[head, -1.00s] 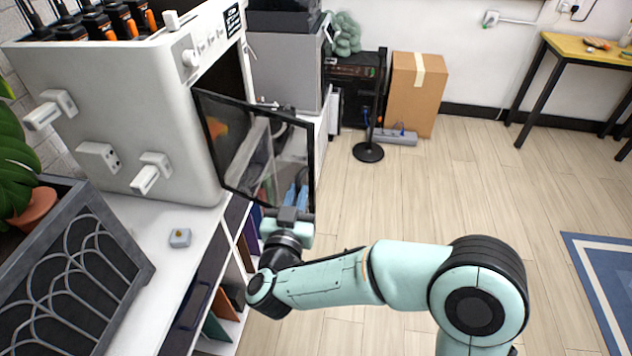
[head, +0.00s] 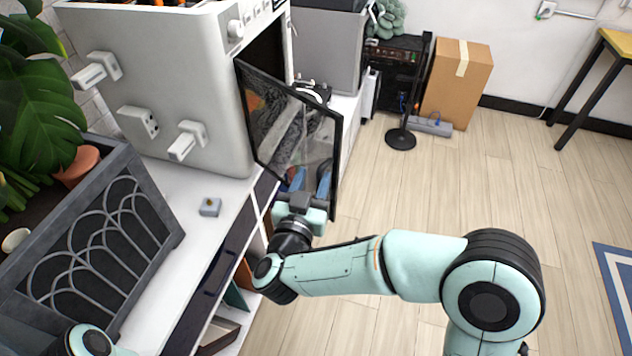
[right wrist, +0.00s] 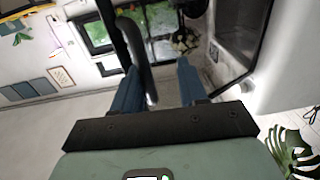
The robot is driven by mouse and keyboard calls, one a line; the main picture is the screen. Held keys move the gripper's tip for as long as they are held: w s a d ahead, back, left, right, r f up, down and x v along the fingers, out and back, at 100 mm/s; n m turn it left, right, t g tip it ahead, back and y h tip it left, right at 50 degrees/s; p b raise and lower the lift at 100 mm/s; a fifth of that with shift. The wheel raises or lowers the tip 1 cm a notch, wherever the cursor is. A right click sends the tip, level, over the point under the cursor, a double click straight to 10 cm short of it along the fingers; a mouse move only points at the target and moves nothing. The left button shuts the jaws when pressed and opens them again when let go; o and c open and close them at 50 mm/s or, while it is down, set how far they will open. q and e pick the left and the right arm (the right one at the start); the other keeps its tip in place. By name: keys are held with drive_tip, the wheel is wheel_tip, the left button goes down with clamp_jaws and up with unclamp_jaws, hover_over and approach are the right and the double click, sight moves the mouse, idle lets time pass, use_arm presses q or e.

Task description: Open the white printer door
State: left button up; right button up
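The white printer (head: 190,90) stands on a white cabinet top at the left in the head view. Its dark-framed, see-through door (head: 290,125) stands swung out from the front, hinged at its left edge. My right gripper (head: 311,182) is at the door's lower outer part; its blue fingers show through the pane. In the right wrist view the gripper's two blue fingers (right wrist: 158,88) are spread apart. A dark curved bar (right wrist: 137,45), seemingly part of the door, runs down between them close to the left finger; I cannot tell if they touch. My left gripper is out of view.
A dark planter (head: 150,200) with a plant and a small grey block (head: 210,207) are on the cabinet top. A black stand (head: 402,138) and a cardboard box (head: 457,85) are on the floor behind.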

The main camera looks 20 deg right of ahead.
drive_tip(key=shift+s+d, duration=0.1)
drive_tip(key=shift+d, duration=0.05)
drive_tip(key=shift+s, duration=0.1)
drive_tip(key=v, duration=1.3)
drive_tip(key=shift+f, duration=0.1)
